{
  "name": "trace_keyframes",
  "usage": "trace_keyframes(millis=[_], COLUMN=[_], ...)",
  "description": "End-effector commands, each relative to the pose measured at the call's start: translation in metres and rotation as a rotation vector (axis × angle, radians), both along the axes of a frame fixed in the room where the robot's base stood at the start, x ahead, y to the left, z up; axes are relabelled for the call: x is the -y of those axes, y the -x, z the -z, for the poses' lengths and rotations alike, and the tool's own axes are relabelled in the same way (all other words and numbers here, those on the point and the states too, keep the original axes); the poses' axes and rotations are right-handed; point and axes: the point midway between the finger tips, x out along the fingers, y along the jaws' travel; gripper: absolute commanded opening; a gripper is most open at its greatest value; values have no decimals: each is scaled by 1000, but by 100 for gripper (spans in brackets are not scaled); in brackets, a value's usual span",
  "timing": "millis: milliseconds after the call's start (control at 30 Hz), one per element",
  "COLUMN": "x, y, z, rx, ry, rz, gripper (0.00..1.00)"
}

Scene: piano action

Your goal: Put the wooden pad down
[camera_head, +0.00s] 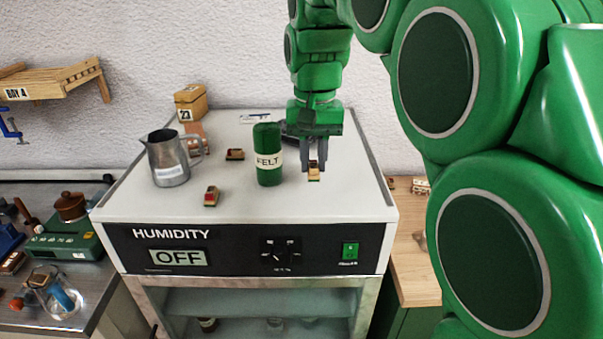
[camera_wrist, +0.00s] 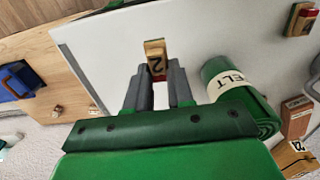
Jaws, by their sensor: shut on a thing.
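My gripper (camera_head: 314,157) is shut on a small wooden pad (camera_head: 314,173) at the right part of the white cabinet top. In the wrist view the pad (camera_wrist: 155,52) sits between the fingertips and shows a dark number 2 on its pale face. In the wrist view my gripper (camera_wrist: 157,80) points at the white surface. The pad is at or just above the cabinet top (camera_head: 345,199); I cannot tell whether it touches.
A green felt roll (camera_head: 268,168) stands just left of my gripper. A metal jug (camera_head: 167,160), a small block (camera_head: 235,154), another block (camera_head: 211,196) and a wooden box (camera_head: 190,102) stand further left. The cabinet top's right front is clear.

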Motion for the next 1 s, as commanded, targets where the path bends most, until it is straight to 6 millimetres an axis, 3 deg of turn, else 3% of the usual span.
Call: trace_keyframes(millis=[533, 967, 1000], x=[0, 0, 0], y=[0, 0, 0], z=[52, 57, 58], rx=[-3, 0, 0], ry=[0, 0, 0], rz=[1, 1, 1], gripper=[0, 0, 25])
